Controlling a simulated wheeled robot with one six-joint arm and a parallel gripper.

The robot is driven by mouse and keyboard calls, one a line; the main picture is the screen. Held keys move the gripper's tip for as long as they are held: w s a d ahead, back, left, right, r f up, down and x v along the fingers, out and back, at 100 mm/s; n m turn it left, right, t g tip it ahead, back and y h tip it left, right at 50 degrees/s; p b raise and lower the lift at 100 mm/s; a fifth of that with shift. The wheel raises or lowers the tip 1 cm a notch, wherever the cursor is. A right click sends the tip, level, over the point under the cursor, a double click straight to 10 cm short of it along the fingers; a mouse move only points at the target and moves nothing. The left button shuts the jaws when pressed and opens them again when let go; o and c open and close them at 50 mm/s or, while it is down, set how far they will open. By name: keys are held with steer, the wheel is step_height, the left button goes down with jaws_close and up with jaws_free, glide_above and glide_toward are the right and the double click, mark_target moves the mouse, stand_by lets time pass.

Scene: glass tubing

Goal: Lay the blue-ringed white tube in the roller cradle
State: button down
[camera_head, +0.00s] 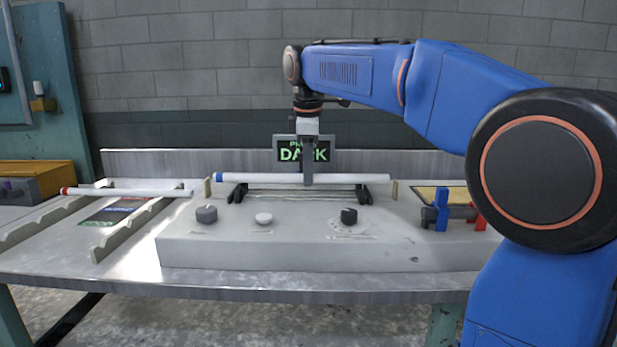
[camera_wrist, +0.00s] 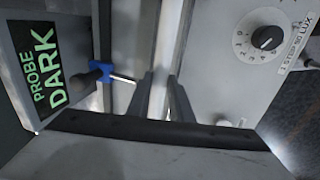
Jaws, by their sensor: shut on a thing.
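The white tube with a blue ring at its left end (camera_head: 260,179) lies level, left to right, just above or on the dark roller cradle (camera_head: 236,192) on top of the grey box; I cannot tell if it touches the rollers. My gripper (camera_head: 308,182) points straight down and is shut on the tube near its middle. In the wrist view the tube (camera_wrist: 167,60) runs up between the two fingers (camera_wrist: 165,98). The cradle's right end bracket (camera_head: 378,192) stands under the tube's right part.
A red-ringed white tube (camera_head: 125,191) lies on a notched rack (camera_head: 135,228) at the left. A sign reading "PROBE DARK" (camera_head: 290,154) stands behind the cradle. A blue and red clamp-like item (camera_head: 442,210) is at the right.

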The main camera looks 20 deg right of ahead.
steer(key=shift+f, duration=0.8)
steer(key=c, duration=1.6)
jaws_free()
steer(key=shift+f, duration=0.1)
steer(key=r, duration=0.4)
steer(key=s+r, duration=0.1)
steer(key=r, duration=0.3)
steer(key=s+r, duration=0.1)
steer(key=r, duration=0.3)
steer(key=shift+s+a, duration=0.1)
steer(key=shift+a, duration=0.3)
